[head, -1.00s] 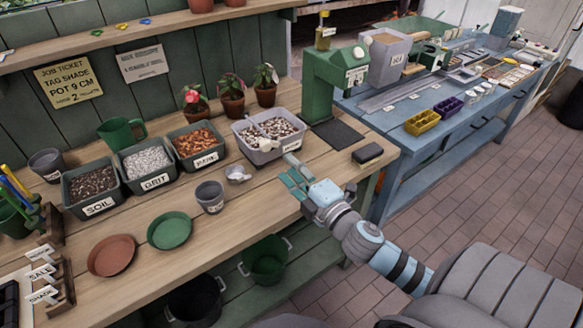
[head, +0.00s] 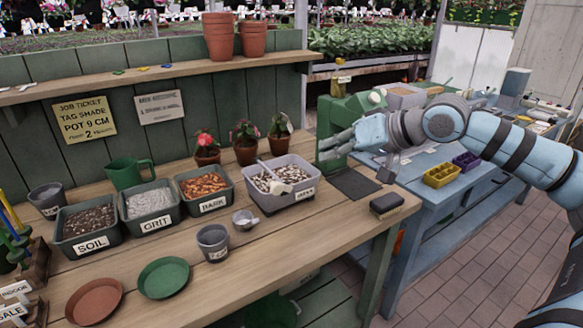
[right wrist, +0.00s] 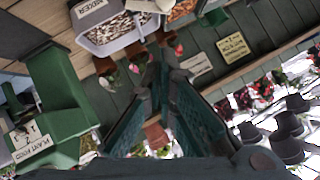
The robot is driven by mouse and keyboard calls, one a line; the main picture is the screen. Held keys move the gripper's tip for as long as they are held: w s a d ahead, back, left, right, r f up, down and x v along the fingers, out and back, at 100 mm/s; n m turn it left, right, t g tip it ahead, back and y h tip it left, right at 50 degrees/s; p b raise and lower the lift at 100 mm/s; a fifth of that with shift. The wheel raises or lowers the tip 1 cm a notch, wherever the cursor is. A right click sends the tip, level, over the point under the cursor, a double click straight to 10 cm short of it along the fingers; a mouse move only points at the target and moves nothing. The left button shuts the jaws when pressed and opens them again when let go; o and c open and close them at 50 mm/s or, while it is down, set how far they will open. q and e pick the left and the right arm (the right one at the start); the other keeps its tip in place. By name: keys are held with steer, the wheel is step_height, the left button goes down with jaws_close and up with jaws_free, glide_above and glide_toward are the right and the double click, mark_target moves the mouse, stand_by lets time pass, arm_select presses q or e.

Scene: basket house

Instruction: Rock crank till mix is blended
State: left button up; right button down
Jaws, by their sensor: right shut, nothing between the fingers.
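The mixer is a light grey tub (head: 268,203) on the wooden bench, filled with a speckled brown and white mix. My right gripper (head: 333,148) is shut and empty, raised to the right of the tub in front of the green dispenser, apart from the crank. Its teal fingers also show in the right wrist view (right wrist: 163,60). My left gripper is not in view.
A green dispenser (head: 345,112) stands behind my right gripper. Bins of soil (head: 88,221), grit (head: 149,205) and bark (head: 204,189) stand left of the mixer. Three potted plants (head: 245,150) are behind it.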

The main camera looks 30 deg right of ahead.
steer(key=s+a+f+p+x, duration=0.1)
steer(key=f+p+x, duration=0.1)
steer(key=p+x, duration=0.4)
steer(key=x, duration=0.5)
steer(key=shift+a+p, duration=0.25)
steer(key=shift+p, duration=0.1)
steer(key=shift+f, duration=0.1)
steer(key=shift+a+f+p, duration=0.35)
steer(key=shift+a+p, duration=0.05)
steer(key=shift+p, duration=0.6)
